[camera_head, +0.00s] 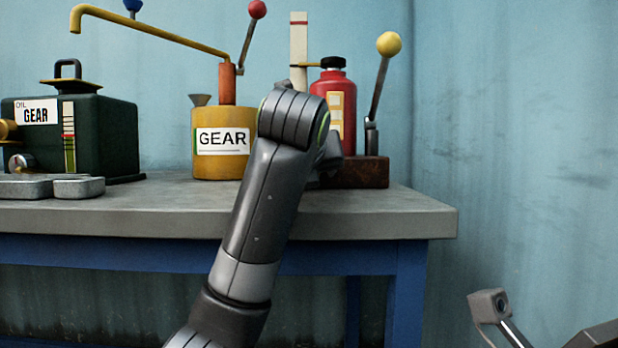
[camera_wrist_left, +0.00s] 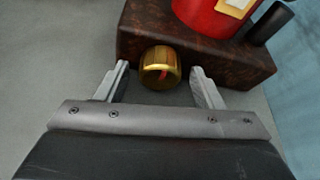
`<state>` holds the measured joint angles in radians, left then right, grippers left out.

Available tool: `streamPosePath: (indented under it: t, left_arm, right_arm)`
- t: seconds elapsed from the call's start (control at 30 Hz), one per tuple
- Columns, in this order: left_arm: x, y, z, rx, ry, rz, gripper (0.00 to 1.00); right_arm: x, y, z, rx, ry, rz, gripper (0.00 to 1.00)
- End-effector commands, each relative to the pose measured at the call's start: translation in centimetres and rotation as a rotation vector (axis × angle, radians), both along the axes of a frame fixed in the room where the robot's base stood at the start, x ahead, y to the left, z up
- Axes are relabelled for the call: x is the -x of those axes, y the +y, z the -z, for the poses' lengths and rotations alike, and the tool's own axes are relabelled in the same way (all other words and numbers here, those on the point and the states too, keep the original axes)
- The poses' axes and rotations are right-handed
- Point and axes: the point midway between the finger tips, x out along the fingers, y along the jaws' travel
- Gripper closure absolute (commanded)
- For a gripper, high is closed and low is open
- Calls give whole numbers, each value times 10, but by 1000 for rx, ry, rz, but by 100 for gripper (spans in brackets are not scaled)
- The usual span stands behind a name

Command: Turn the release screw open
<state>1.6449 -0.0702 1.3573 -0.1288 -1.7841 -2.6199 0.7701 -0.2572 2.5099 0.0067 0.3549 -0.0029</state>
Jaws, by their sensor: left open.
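A red body (camera_head: 340,92) with a black cap stands on this base block (camera_head: 362,172) at the right of the bench in the head view. My left gripper (camera_wrist_left: 160,82) is open, one finger on each side of the brass knob, with a gap visible at both sides. In the head view my left arm hides the gripper and the knob.
The base sits near the right end of the grey bench (camera_head: 150,217). A lever with a yellow ball (camera_head: 389,44) rises beside it. Left of my arm stand a yellow GEAR can (camera_head: 210,168) with a spout and a dark green GEAR box (camera_head: 105,130). An unclear grey part (camera_head: 489,305) shows at lower right.

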Motion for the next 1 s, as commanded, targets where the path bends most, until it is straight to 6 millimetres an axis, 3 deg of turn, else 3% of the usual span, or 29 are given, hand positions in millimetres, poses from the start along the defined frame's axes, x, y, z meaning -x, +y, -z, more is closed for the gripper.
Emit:
streamPosePath:
  t: [0.2,0.57,0.77,1.0]
  left_arm:
    - [0,0,0,0,0,0,39]
    - [0,0,0,0,1,0,84]
    - [0,-1,-1,-57,1,0,84]
    - [0,-2,0,-270,2,1,84]
  right_arm:
    - [0,0,0,0,0,0,64]
    - [0,0,0,0,0,0,64]
    - [0,0,-4,0,-1,0,64]
    - [1,0,-10,6,-8,7,64]
